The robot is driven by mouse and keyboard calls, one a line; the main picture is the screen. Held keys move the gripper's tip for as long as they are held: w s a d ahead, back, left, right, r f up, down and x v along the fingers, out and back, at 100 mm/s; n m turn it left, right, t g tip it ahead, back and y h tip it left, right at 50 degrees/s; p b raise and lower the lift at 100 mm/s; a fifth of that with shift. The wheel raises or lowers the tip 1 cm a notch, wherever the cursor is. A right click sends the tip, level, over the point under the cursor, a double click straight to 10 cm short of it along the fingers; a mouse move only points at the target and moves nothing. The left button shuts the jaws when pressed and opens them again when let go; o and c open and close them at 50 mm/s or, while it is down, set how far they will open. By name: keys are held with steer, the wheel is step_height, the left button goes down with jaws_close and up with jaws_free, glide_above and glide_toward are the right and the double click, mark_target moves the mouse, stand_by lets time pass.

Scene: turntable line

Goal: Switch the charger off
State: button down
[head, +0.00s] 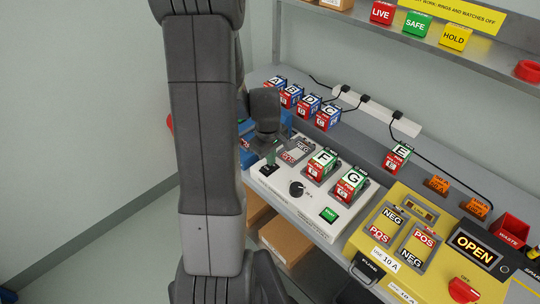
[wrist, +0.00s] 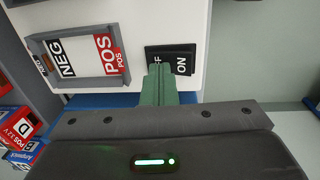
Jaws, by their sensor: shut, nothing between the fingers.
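The charger (head: 275,188) is a white box in the middle of the head view, with a black knob (head: 297,188) and a green button (head: 329,214). Its black rocker switch (head: 266,172) is at the left end. In the wrist view the rocker (wrist: 184,60) reads ON on the right, and the other word is partly hidden by my fingers. My gripper (head: 270,158) is shut and empty, pointing down at the switch. Its green fingertips (wrist: 160,68) overlap the rocker's left side in the wrist view. I cannot tell whether they touch it, or which way it is pressed.
Batteries F (head: 322,161) and G (head: 350,185) sit in charger bays. The bay beside the switch (wrist: 85,55) is empty. Several batteries (head: 300,103) stand behind, with a cabled power strip (head: 372,108). A yellow tester (head: 405,280) is at right. A shelf (head: 455,55) runs above.

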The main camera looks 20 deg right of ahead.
steer(key=shift+s+a+f, duration=0.15)
steer(key=shift+f, duration=0.05)
steer(key=shift+s+a+r, duration=0.15)
steer(key=shift+s+a, duration=0.05)
steer(key=shift+a, duration=0.4)
steer(key=shift+w+r+p, duration=0.1)
steer(key=shift+r+p, duration=0.2)
steer(key=shift+r, duration=0.2)
step_height(320, 180, up, 13)
steer(key=a+p, duration=0.1)
steer(key=shift+s+a, duration=0.35)
steer(key=shift+s, duration=0.1)
steer(key=shift+f, duration=0.1)
